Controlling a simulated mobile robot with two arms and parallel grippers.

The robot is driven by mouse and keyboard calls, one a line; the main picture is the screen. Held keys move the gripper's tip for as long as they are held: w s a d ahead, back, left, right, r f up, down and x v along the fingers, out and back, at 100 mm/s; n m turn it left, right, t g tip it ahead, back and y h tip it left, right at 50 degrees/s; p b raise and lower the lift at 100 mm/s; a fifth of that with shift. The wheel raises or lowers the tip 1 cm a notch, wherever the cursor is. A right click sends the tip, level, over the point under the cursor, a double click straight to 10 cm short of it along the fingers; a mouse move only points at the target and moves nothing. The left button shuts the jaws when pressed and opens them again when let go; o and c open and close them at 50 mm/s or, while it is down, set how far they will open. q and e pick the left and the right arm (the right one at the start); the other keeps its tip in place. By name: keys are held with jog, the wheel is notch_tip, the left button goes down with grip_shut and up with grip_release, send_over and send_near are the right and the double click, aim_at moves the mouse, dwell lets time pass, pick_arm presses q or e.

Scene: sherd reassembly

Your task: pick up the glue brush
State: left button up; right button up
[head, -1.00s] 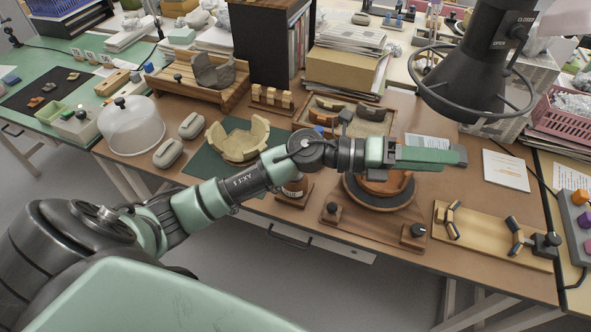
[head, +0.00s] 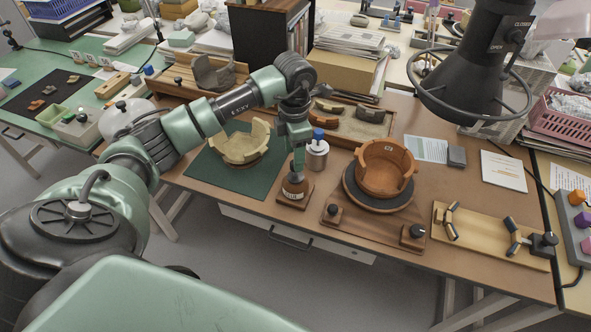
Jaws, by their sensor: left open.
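The glue bottle (head: 294,191), brown with a pale label, stands on a small wooden base (head: 293,204) near the front of the bench. My left gripper (head: 297,170) points down directly over the bottle's top. It is open, with its fingers around where the brush handle would stand. The glue brush itself cannot be made out; the gripper hides the bottle's mouth. I cannot tell whether the fingers touch anything. My right gripper is not in view.
A metal jar with a blue top (head: 317,152) stands close right of the gripper. An orange pot (head: 384,170) sits on a dark turntable (head: 378,201) further right. A cream bowl (head: 240,147) rests on a green mat (head: 207,165) to the left.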

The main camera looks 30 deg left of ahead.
aim_at(295, 177)
pick_arm(q)
jog(key=shift+d+f+p, duration=0.2)
jog(key=shift+f+p, duration=0.15)
jog(key=shift+f, duration=1.45)
jog(key=c, duration=1.1)
